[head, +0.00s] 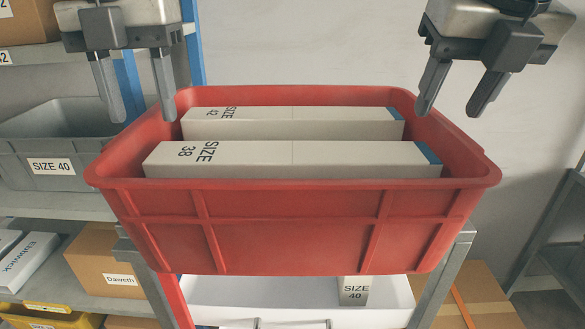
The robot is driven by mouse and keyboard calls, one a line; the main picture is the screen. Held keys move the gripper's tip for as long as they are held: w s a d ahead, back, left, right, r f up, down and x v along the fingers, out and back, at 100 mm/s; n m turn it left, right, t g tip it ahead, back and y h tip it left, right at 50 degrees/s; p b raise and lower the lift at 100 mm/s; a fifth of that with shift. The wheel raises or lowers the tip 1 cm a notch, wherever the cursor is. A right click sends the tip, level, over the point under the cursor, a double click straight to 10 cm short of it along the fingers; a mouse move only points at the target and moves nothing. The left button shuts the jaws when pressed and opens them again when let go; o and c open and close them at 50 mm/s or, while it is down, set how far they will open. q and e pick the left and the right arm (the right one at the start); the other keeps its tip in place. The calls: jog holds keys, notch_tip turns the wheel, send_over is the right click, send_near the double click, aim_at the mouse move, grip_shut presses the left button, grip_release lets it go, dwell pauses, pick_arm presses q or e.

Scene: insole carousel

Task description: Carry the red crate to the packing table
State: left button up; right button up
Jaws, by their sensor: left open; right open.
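The red crate (290,228) stands in the middle of the head view, upright, on what looks like a grey metal frame. Two long white boxes lie in it, one marked SIZE 38 (290,160) in front and one marked SIZE 42 (290,123) behind. My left gripper (140,105) is open, fingers down, above the crate's left rim. My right gripper (453,100) is open, fingers down, above its right rim. Both are empty. I cannot tell whether any fingertip touches the rim. No packing table is recognisable in view.
A shelf rack on the left holds a grey bin marked SIZE 40 (45,150), with a cardboard box (105,270) lower down. A white bin (250,295) with a SIZE 40 box sits below the crate. Another cardboard box (490,300) and a metal frame (555,235) are at right.

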aim_at(144, 119)
pick_arm(q)
jog(key=shift+f, duration=2.35)
pick_arm(e)
jog(key=shift+x, duration=2.35)
pick_arm(q)
grip_shut()
pick_arm(e)
grip_shut()
jog(key=shift+r, duration=0.15)
